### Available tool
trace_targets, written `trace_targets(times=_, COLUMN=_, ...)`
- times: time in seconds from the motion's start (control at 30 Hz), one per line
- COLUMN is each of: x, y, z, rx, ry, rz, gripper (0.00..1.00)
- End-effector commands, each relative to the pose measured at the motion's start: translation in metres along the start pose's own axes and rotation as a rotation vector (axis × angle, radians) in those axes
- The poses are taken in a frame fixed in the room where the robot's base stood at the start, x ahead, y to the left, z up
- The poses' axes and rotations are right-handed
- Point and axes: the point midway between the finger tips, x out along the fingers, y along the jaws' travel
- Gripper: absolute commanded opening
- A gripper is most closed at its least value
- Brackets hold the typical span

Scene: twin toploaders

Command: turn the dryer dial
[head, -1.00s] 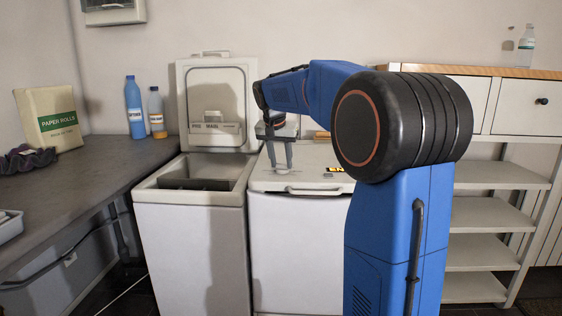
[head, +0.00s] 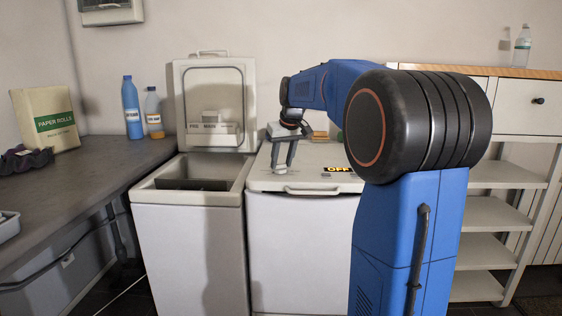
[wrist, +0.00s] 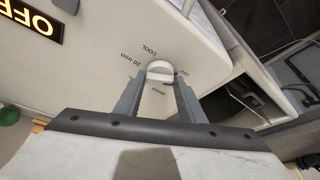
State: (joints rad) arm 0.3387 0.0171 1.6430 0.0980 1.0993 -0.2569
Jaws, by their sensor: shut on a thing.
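The dryer (head: 262,225) is the white toploader with its lid closed, in the middle of the head view. Its small pale dial (wrist: 159,68) sits on the top panel, with printed marks around it, including "20 min" and "COOL". My gripper (wrist: 158,82) points down at the panel, with one finger on each side of the dial, shut on it. In the head view, my gripper (head: 283,164) is at the front left of the dryer top. A black display (head: 338,170) on the dryer reads "OFF" in amber; it also shows in the wrist view (wrist: 30,17). The dial's exact setting is unclear.
The washer (head: 190,235) stands left of the dryer with its lid (head: 215,105) raised. A grey counter (head: 95,185) at the left holds bottles and a paper rolls pack. White shelves (head: 500,214) stand to the right, behind my arm.

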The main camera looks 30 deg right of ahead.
Motion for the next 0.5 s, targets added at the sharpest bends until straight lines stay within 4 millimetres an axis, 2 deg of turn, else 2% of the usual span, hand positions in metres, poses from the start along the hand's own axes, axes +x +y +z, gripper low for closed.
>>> trace_targets(times=0.5, x=0.0002, y=0.0021, z=-0.0001, rx=-0.130, ry=-0.001, rz=-0.054, gripper=0.14)
